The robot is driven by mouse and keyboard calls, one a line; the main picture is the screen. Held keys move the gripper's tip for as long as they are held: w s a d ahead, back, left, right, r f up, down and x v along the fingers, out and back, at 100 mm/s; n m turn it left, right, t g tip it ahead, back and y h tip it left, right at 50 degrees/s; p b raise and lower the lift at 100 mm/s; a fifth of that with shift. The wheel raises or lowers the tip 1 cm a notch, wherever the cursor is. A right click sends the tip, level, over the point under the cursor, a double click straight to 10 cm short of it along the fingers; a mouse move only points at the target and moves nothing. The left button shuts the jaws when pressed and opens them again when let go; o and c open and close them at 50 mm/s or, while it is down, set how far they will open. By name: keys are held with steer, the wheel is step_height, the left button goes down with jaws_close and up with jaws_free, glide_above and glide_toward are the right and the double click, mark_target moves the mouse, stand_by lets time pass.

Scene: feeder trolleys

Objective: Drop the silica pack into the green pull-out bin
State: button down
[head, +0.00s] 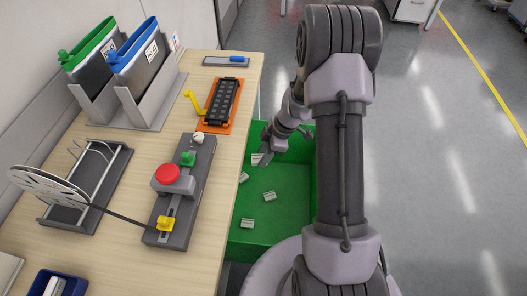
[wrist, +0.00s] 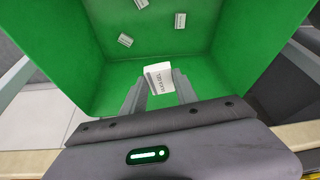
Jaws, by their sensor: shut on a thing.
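The silica pack (wrist: 159,77) is a small white packet with dark print, held between the fingertips of my gripper (wrist: 159,88) in the wrist view. It also shows as a small pale shape in the head view (head: 257,159). My gripper (head: 262,155) is shut on it, over the inside of the green pull-out bin (head: 285,225). The bin's green walls (wrist: 245,40) surround the pack in the wrist view. Several other small white packs lie on the bin floor, one of them at the front (head: 247,223). I cannot tell the pack's exact height above the floor.
The grey floor on the right (head: 440,200) is clear.

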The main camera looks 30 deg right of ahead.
steer(key=c, duration=0.9)
jaws_free()
steer(key=shift+o, duration=0.2)
steer(key=shift+r, duration=0.1)
steer(key=p+v, duration=0.6)
steer(key=v, duration=1.1)
steer(key=shift+d, duration=0.15)
